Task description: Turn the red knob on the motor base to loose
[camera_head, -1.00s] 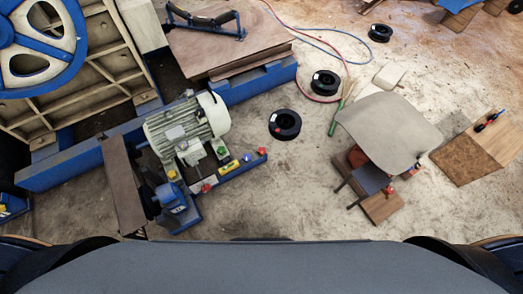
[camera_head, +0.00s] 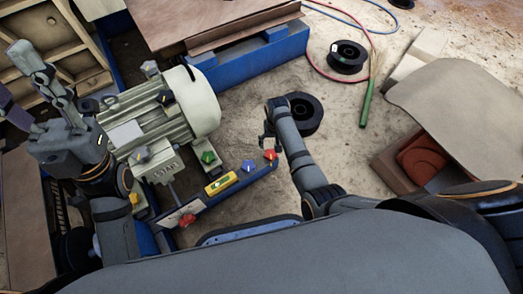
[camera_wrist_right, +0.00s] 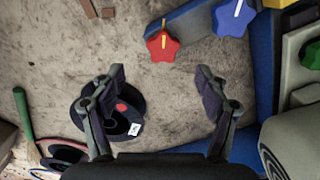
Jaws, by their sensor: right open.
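A red star-shaped knob (camera_head: 270,155) with a yellow mark sits at the right end of the blue motor base rail (camera_head: 240,185). It also shows in the right wrist view (camera_wrist_right: 162,43), ahead of the fingers. A second red knob (camera_head: 187,220) sits at the rail's lower left end. My right gripper (camera_head: 267,128) is open and empty, above and close to the first red knob without visible contact. In the right wrist view its two fingers (camera_wrist_right: 160,75) are spread with floor between them. My left gripper (camera_head: 12,80) is at the far left with its fingers spread and empty.
A blue knob (camera_head: 248,166), a green knob (camera_head: 208,157) and a yellow level (camera_head: 221,183) lie near the rail. The pale motor (camera_head: 150,115) stands to the left. Black spools (camera_head: 303,112) and a green-handled brush (camera_head: 367,105) lie on the open floor to the right.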

